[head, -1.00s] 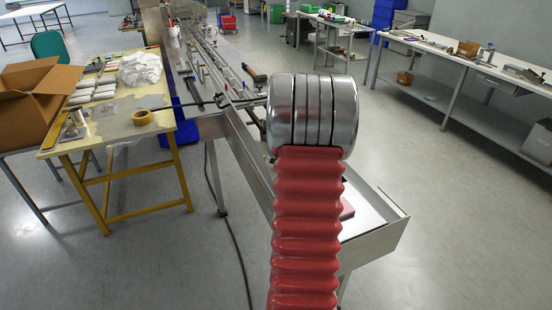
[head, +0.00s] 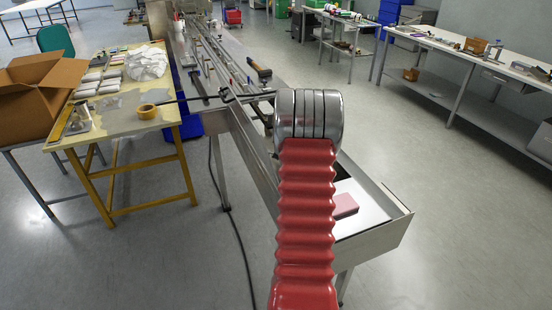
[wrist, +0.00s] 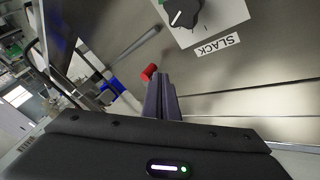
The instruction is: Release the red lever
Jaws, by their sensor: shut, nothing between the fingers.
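A small red cylindrical piece (wrist: 149,72), which looks like the tip of the red lever, shows in the wrist view. It is just up and left of the fingertips of my gripper (wrist: 158,78). The dark fingers are shut together with nothing between them. I cannot tell whether they touch the red piece. Most of the lever's body is not clear. In the head view my red ribbed arm covers part of the machine, and I cannot make out the gripper or lever there.
The wrist view shows a black knob (wrist: 184,12) on a light plate, a SLACK label (wrist: 218,44) and a grey rod (wrist: 137,46). In the head view a pink block (head: 345,206) lies in the machine's end tray (head: 385,232).

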